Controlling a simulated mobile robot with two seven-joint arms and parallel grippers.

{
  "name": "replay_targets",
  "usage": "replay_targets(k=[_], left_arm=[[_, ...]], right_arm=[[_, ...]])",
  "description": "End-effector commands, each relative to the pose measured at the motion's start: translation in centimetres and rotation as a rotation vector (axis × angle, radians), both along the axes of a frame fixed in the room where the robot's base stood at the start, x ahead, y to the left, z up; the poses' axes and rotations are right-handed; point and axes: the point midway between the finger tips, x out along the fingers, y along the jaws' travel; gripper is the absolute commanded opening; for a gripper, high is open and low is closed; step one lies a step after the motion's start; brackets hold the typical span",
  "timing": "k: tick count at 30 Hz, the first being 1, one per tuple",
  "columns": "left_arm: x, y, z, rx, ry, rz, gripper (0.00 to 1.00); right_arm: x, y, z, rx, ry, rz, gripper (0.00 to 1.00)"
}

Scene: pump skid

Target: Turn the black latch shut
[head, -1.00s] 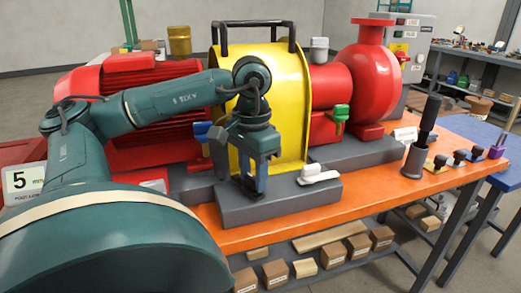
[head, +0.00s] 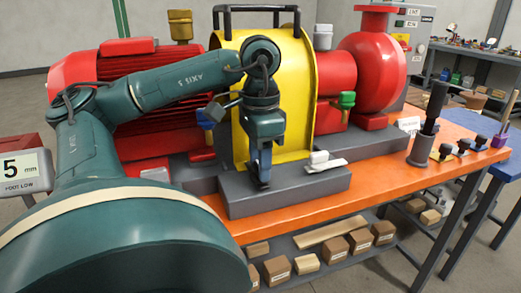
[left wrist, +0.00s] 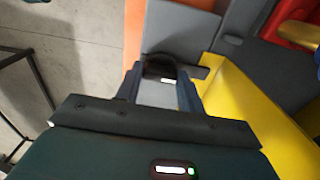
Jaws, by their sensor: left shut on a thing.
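My left gripper (head: 262,180) points down at the grey block in front of the yellow guard (head: 295,100). In the left wrist view, its fingers (left wrist: 162,80) are closed on the black latch (left wrist: 160,64), which lies between the fingertips over the grey block. In the head view the gripper hides the latch, so I cannot tell its exact angle there. My right gripper does not show.
A blue handle (head: 206,119) and a green handle (head: 347,100) stand on either side of the guard. A dark upright tool in a grey holder (head: 422,150) and several black knobs stand on the orange bench (head: 380,160) at right. Boxes lie on the shelf below.

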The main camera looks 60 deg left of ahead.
Motion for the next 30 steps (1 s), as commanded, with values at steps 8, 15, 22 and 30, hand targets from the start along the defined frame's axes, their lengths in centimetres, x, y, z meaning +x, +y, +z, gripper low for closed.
replay_targets(k=[8,15,22,30], left_arm=[[0.0,0.0,0.0,0.002,0.003,-0.005,0.42],[0.0,0.0,0.0,0.001,0.001,-0.003,0.6],[0.0,0.0,0.1,0.0,0.001,-0.002,0.6],[0.1,-0.1,4.1,-0.003,-0.002,-0.006,0.6]], right_arm=[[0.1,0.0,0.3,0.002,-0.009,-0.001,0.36],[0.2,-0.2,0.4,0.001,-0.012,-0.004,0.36],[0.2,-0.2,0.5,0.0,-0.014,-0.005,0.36],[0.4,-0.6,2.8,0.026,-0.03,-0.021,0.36]])
